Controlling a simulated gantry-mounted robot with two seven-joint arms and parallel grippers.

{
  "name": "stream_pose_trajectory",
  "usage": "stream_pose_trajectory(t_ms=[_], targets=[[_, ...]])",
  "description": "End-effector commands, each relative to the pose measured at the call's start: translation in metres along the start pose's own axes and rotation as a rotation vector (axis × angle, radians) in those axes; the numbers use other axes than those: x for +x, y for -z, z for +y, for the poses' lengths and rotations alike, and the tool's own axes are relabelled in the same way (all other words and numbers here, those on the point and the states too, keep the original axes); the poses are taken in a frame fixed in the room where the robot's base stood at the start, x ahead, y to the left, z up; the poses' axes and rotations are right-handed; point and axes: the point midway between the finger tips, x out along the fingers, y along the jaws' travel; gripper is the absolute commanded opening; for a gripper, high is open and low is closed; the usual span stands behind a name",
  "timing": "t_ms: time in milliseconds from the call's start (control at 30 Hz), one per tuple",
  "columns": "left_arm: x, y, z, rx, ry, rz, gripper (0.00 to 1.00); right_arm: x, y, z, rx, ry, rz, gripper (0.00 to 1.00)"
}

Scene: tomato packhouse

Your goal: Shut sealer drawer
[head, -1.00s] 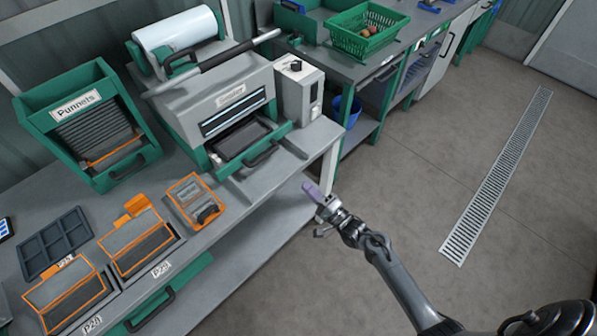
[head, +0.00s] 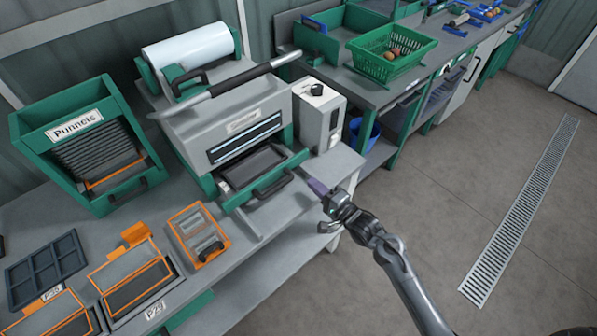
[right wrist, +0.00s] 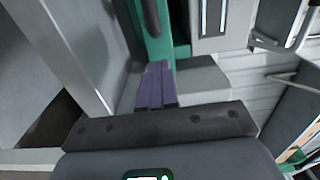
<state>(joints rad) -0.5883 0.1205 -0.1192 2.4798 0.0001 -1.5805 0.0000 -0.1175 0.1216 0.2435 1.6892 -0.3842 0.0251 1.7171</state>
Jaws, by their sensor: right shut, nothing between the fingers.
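The sealer (head: 225,115) is a grey and green machine on the bench. Its drawer (head: 262,174) sticks out at the front, with a green front and a dark bar handle (head: 272,186). My right gripper (head: 317,187) is shut and empty, with purple fingers, just right of and in front of the drawer handle, apart from it as far as I can tell. In the right wrist view, the purple fingers (right wrist: 156,87) are together, with the drawer's green front (right wrist: 158,45) just beyond them. My left gripper is not in view.
The control box (head: 318,115) stands right of the drawer. A Punnets rack (head: 85,140) stands at left. An orange-framed box (head: 198,235) and lidded bins lie on the bench front. A green basket (head: 391,50) sits on the back bench. The floor at right is clear.

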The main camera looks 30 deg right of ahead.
Motion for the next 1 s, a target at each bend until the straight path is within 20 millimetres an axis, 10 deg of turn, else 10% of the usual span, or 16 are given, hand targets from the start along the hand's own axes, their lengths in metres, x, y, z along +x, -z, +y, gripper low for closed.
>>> stream_pose_trajectory(t_ms=[433,1000], targets=[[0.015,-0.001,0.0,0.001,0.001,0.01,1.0,0.068,-0.001,0.002,0.001,0.0,-0.001,0.0],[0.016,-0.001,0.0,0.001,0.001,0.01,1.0,0.078,0.0,0.001,0.0,-0.001,0.0,0.0]])
